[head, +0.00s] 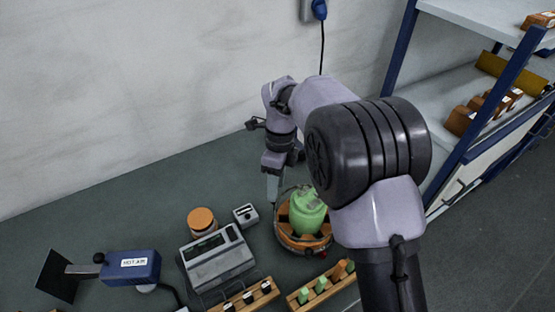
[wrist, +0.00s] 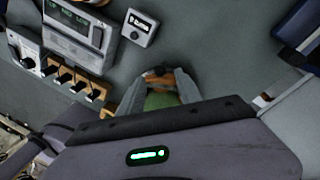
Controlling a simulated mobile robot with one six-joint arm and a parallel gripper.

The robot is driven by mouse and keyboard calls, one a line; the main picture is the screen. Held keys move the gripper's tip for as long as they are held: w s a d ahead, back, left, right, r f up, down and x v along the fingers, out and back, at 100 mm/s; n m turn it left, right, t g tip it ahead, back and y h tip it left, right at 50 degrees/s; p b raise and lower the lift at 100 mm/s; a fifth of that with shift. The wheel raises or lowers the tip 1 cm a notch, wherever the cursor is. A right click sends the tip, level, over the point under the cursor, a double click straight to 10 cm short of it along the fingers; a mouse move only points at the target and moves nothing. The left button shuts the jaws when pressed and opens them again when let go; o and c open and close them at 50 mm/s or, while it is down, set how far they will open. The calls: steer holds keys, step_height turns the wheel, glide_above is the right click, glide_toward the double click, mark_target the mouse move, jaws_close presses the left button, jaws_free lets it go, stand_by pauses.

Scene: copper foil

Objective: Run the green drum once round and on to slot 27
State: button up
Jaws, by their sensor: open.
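The green drum (head: 309,215) sits in a round orange-brown holder with a dark rim (head: 283,239) on the bench in the head view. Slot numbers cannot be read. My gripper (head: 273,198) points down at the drum's left side, close to the holder's rim. In the wrist view my gripper (wrist: 158,78) is open, with its grey fingers apart on either side of part of the green drum (wrist: 160,101). Most of the drum is hidden there by my gripper's body. I cannot tell whether a finger touches it.
A small white box with a display (head: 245,214) stands left of the holder. A grey instrument (head: 217,258), an orange-lidded jar (head: 202,220) and a blue device (head: 133,265) are farther left. Wooden racks (head: 318,287) stand in front. A shelf unit (head: 463,90) is at right.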

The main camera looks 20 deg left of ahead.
step_height(320, 180, up, 13)
steer(key=w+p, duration=0.2)
steer(key=p, duration=0.2)
steer(key=shift+w, duration=0.25)
steer(key=shift+f, duration=0.1)
